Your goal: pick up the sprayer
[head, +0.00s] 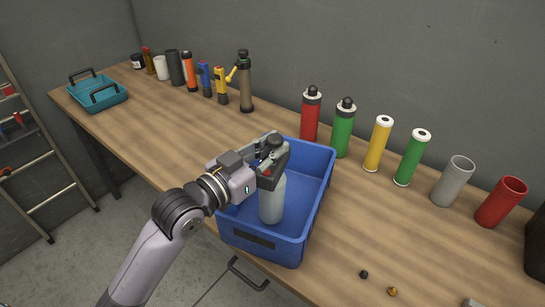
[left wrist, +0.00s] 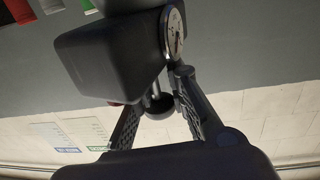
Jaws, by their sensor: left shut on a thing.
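The sprayer, a pale grey bottle (head: 272,203) with a dark top, stands about upright inside the blue crate (head: 320,205). My left gripper (head: 272,160) reaches over the crate's left side and is shut on the sprayer's upper part. The gripper hides much of the sprayer's top. I cannot tell if the bottle touches the crate floor. In the left wrist view the fingers (left wrist: 158,108) close in around a small dark round part of the held thing. My right gripper is not in view.
Red (head: 310,118) and green (head: 343,130) bottles stand behind the crate, with yellow, green, grey and red cylinders to the right. A teal basket (head: 122,97) and several tools are at the far left. Small caps (head: 364,274) lie at the front right. The bench between is clear.

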